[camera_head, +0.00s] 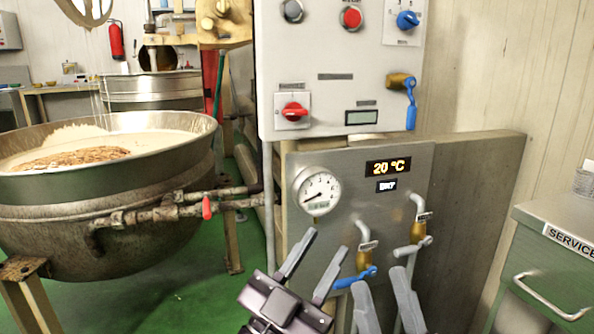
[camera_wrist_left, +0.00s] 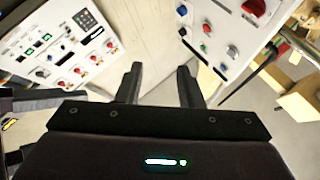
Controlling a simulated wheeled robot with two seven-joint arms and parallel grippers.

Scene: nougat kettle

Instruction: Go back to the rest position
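My left gripper (camera_head: 327,241) is at the bottom centre of the head view, in front of the steel control box. Its two fingers stand apart with nothing between them. The left wrist view shows the same open, empty fingers (camera_wrist_left: 160,66). My right gripper (camera_head: 378,276) is just to its right at the bottom edge, fingers apart and empty, in front of the lower valves. The steel kettle (camera_head: 110,198) at left holds a pale mass with a brown heap (camera_head: 75,157) on it. Both grippers appear clear of the kettle.
A service cabinet (camera_head: 550,265) is at right. Green floor (camera_head: 185,295) is free between kettle and box.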

